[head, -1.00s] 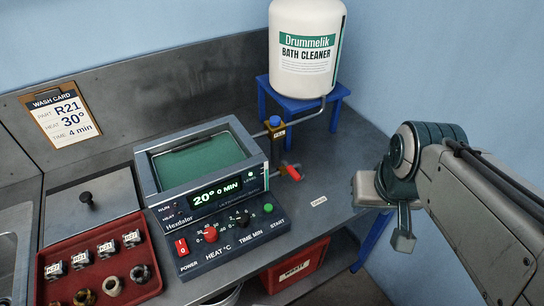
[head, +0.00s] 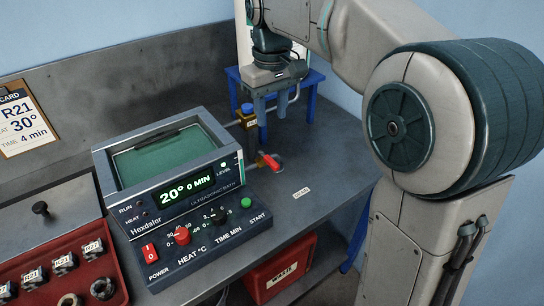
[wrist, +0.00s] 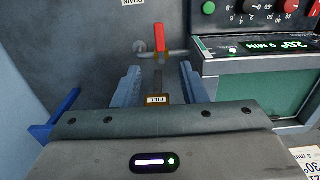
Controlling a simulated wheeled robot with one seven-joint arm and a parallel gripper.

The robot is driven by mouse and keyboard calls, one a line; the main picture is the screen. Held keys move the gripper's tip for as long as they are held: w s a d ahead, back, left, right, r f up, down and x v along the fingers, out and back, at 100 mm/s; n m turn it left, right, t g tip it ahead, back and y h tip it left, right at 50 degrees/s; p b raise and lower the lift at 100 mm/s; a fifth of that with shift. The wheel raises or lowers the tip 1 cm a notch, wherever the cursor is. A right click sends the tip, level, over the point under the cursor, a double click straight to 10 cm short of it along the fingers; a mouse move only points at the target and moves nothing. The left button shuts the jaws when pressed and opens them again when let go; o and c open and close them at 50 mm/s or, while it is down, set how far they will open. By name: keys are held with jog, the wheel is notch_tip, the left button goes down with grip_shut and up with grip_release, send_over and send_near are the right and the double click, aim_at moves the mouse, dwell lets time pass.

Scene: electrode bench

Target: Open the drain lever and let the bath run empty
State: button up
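The ultrasonic bath (head: 105,165) stands on the bench with green liquid in its tank (head: 165,158). Its display reads 20° and 0 MIN. The red drain lever (head: 269,161) sticks out on a pipe at the bath's right side, by the DRAIN label (head: 301,192). My gripper (head: 271,120) points down above the bench, behind the drain lever and near the blue-topped fill valve. In the wrist view my gripper (wrist: 159,82) has its fingers apart with nothing held. The drain lever (wrist: 160,38) shows ahead of them, apart from them.
The fill valve (head: 247,110) with its FILL tag (wrist: 157,99) is close to my fingers. A blue stand (head: 311,98) carries the largely hidden cleaner bottle (head: 244,45). A red waste bin (head: 284,277) is under the bench. A red parts tray (head: 100,262) lies at the left.

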aim_at(272, 161)
notch_tip(272, 161, down, 13)
jog(key=shift+f, duration=0.1)
dwell(0.3)
grip_shut()
